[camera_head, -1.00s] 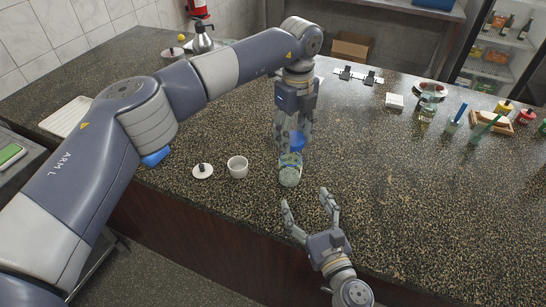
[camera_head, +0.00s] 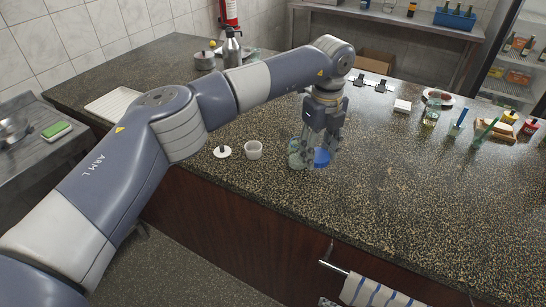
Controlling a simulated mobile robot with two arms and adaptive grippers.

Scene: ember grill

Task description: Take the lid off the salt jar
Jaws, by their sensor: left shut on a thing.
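A clear greenish glass jar (camera_head: 296,157), which I take for the salt jar, stands near the counter's front edge with no lid seen on it. My left gripper (camera_head: 317,148) points down just right of the jar, shut on a blue lid (camera_head: 322,157). The lid is low over the counter; I cannot tell whether it touches. The fingers partly hide the jar's right side. My right gripper is out of view.
A white cup (camera_head: 254,150) and a white lid with a dark knob (camera_head: 222,152) sit left of the jar on the speckled counter (camera_head: 400,200). A striped towel (camera_head: 372,292) hangs below the front edge.

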